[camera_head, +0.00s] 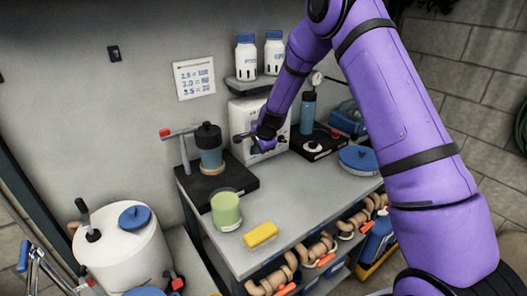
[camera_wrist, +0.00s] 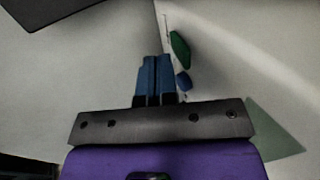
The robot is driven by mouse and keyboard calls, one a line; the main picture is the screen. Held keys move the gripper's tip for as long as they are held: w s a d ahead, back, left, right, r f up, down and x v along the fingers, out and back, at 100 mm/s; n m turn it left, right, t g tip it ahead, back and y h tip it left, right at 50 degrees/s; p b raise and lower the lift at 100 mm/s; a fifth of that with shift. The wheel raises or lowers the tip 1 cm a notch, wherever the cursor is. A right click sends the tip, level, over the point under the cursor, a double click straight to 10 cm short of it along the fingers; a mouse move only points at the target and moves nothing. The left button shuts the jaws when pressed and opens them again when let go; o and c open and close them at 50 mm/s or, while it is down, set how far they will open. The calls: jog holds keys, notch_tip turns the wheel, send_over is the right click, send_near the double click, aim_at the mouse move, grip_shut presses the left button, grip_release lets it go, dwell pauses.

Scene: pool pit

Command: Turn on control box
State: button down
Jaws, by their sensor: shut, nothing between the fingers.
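The control box is a white box (camera_head: 246,112) against the back wall, below the small shelf, in the head view. My purple arm reaches down in front of it, and my gripper (camera_head: 243,139) is close to its front, hiding part of it. In the wrist view my gripper's blue fingers (camera_wrist: 157,62) are shut together with nothing between them. Just right of the fingertips are a green part (camera_wrist: 180,48) and a smaller blue part (camera_wrist: 183,80) on a pale face. Whether the fingers touch either part I cannot tell.
A dark-lidded jar (camera_head: 209,147) on a black base stands left of the box, and a blue bottle (camera_head: 307,114) to its right. A green cup (camera_head: 226,210) and yellow sponge (camera_head: 261,234) sit at the bench front. The bench middle (camera_head: 300,190) is clear.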

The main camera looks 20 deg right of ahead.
jog(key=shift+w+a+r, duration=0.1)
jog(key=shift+w+a, duration=0.05)
jog(key=shift+w, duration=0.2)
jog(key=shift+w+a+r, duration=0.15)
jog(key=shift+w, duration=0.25)
jog(key=shift+r, duration=0.1)
jog(key=shift+r, duration=0.7)
